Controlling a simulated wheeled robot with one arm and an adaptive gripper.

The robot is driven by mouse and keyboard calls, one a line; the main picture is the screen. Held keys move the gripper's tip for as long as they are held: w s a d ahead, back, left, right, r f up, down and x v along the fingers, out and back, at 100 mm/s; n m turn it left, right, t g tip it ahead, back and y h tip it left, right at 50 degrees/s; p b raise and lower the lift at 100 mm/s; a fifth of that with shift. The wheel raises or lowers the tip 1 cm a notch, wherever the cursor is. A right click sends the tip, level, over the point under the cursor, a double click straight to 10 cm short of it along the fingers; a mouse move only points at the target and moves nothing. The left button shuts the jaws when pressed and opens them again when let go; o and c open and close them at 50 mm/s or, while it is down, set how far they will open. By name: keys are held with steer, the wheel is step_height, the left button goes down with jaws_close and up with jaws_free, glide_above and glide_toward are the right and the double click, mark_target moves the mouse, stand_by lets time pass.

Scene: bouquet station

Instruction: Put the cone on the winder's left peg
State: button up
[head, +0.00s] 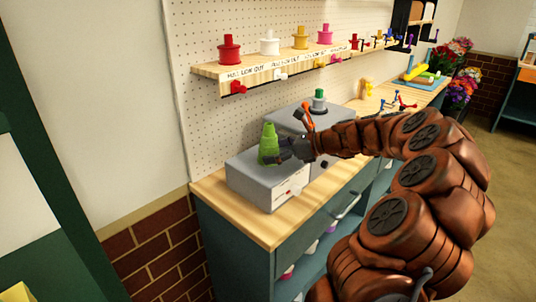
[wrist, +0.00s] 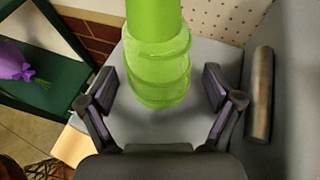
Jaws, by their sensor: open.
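A bright green ribbed cone (head: 269,143) stands upright on top of the front-left grey box of the winder (head: 250,181). It also fills the upper middle of the wrist view (wrist: 158,65). No peg shows under it; its base covers that spot. My gripper (head: 281,151) is at the cone's right side in the head view. In the wrist view my gripper (wrist: 160,88) is open, with one finger on each side of the cone's lower part and a gap visible at both sides. Whether the cone is fully seated cannot be told.
A second, taller grey box (head: 322,112) stands behind, with a small dark green spool (head: 319,99) on top and an orange lever beside it. A metal cylinder (wrist: 262,95) is close right of my gripper. A shelf (head: 262,75) with coloured spools hangs above.

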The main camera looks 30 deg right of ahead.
mark_target(278, 151)
steer(key=shift+v, duration=2.6)
